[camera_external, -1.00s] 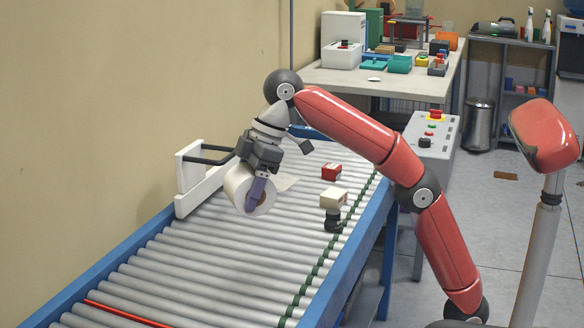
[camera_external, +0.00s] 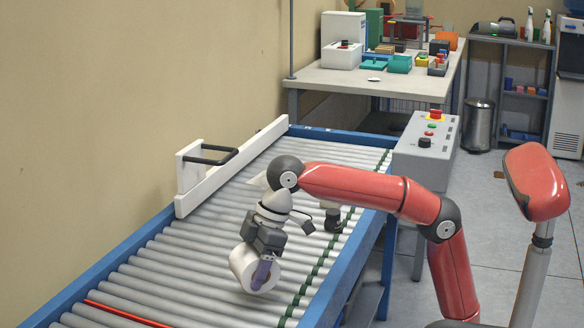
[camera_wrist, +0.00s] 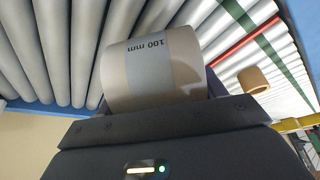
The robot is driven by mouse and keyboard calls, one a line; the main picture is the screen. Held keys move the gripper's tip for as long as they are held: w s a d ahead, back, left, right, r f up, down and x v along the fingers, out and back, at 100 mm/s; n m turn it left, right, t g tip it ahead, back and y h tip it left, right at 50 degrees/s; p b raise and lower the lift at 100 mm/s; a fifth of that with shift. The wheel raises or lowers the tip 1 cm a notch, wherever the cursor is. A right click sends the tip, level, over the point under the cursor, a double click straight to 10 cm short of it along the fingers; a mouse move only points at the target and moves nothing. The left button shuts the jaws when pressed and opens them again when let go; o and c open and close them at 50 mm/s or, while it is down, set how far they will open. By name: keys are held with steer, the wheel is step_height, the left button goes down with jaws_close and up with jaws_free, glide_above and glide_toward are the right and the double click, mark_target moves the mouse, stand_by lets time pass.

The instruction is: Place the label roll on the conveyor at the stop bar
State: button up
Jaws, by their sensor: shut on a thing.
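The label roll (camera_external: 243,264) is a white, wide roll held on its side over the conveyor (camera_external: 190,262). My gripper (camera_external: 262,274) is shut on it, with a finger across its right end face. In the wrist view the roll (camera_wrist: 150,75) fills the middle, brown and grey with an upside-down "100 mm" print. Whether it touches the rollers, I cannot tell. A red bar (camera_external: 125,315) lies across the rollers at the near left, apart from the roll; it also shows in the wrist view (camera_wrist: 248,40).
A black-based sensor-like object (camera_external: 334,220) stands near the right edge, partly behind my arm. A button box (camera_external: 428,150) stands beyond. The rollers between roll and red bar are clear.

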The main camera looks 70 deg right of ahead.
steer(key=shift+f+b, duration=0.6)
steer(key=shift+f, duration=1.2)
steer(key=shift+f, duration=0.2)
steer(key=o, duration=1.2)
steer(key=p+v, duration=0.3)
steer(key=v, duration=0.8)
steer(key=shift+w+a, duration=0.1)
steer(key=shift+s+d+r+p, duration=0.25)
steer(key=shift+r+p, duration=0.2)
steer(key=shift+r, duration=0.15)
